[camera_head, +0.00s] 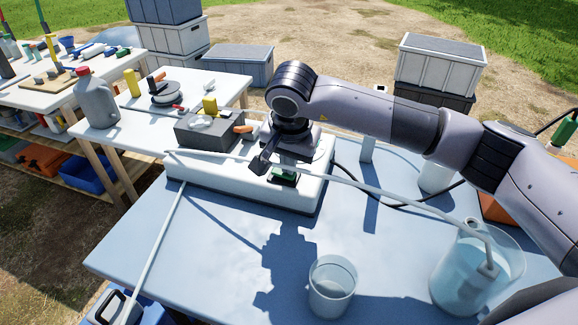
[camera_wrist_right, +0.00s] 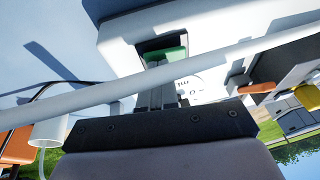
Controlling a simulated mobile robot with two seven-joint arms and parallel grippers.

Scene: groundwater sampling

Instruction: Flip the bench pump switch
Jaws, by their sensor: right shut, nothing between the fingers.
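The bench pump (camera_head: 250,185) is a long white box on the blue table. Its green switch (camera_head: 284,178) sits in a dark recess on the pump's top, near the front edge. My right gripper (camera_head: 262,166) is over the pump, shut and empty, just beside the switch. In the right wrist view the green switch (camera_wrist_right: 166,54) shows directly beyond the shut fingertips (camera_wrist_right: 163,80). I cannot tell whether they touch it. A pale tube crosses in front of the fingers in that view. My left gripper is not in view.
A pale tube (camera_head: 375,190) runs over the pump to a water-filled beaker (camera_head: 465,285) at right. A clear empty-looking cup (camera_head: 332,285) stands at the table's front. A grey box (camera_head: 205,135) lies behind the pump. Blue table surface is free left of the cup.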

